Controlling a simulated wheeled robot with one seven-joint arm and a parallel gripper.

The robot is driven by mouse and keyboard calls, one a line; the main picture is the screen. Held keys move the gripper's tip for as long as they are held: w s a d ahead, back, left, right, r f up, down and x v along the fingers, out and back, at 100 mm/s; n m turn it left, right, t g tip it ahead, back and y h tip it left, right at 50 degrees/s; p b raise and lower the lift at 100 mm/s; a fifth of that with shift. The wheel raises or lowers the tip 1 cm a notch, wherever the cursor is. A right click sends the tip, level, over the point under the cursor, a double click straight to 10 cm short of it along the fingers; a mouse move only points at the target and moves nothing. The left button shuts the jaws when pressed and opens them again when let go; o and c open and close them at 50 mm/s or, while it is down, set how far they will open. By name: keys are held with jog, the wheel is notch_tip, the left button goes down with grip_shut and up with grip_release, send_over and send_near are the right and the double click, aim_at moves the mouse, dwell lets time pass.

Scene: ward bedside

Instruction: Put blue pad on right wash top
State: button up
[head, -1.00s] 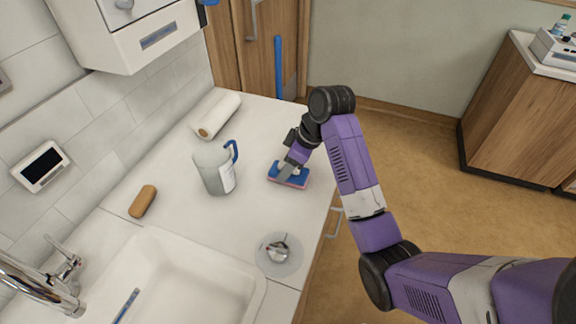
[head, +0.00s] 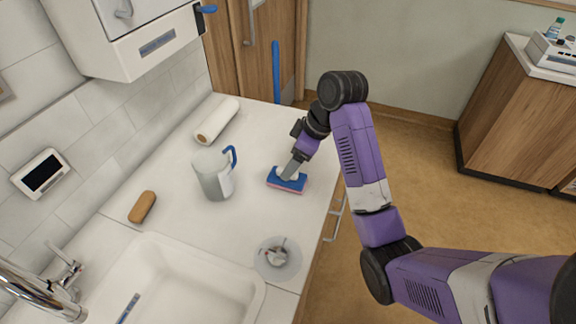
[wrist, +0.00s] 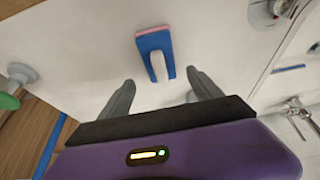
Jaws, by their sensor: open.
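The blue pad (head: 287,186), with a pink lower layer and a pale raised part on top, lies flat on the white wash top (head: 262,215) near its right edge, beyond the sink. My gripper (head: 291,170) is just above the pad in the head view, its fingers pointing down. In the wrist view my gripper (wrist: 160,80) is open, with a finger to each side and nothing held. The pad (wrist: 150,43) shows there past the fingertips, roughly between them. Whether a fingertip touches the pad's raised part cannot be told.
A pitcher with a blue handle (head: 214,178) stands left of the pad. A paper roll (head: 217,121) lies behind it. A brown sponge (head: 142,206) lies by the sink (head: 190,285). A round dish (head: 279,262) sits nearer me. Bare counter surrounds the pad.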

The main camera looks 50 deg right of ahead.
jog(key=p+v, duration=0.5)
jog(key=v, duration=0.1)
jog(key=shift+r, duration=0.25)
dwell(0.5)
jog(key=w+d+r+m+t+h, duration=0.4)
jog(key=w+r+m+t, duration=0.1)
jog(key=w+t, duration=0.25)
jog(key=s+a+f+t+y+b, duration=0.1)
jog(key=s+a+f+b, duration=0.1)
jog(key=s+a, duration=0.7)
jog(key=s+a+f+t+b, duration=0.1)
jog(key=s+a+f+b, duration=0.2)
jog(key=s+a, duration=0.6)
jog(key=s+a+f+n+t+y+b, duration=0.1)
jog(key=s+a+f, duration=0.3)
jog(key=s+a, duration=0.5)
jog(key=s+b, duration=0.1)
jog(key=s, duration=0.7)
jog(key=shift+a+y, duration=0.3)
jog(key=shift+a, duration=0.1)
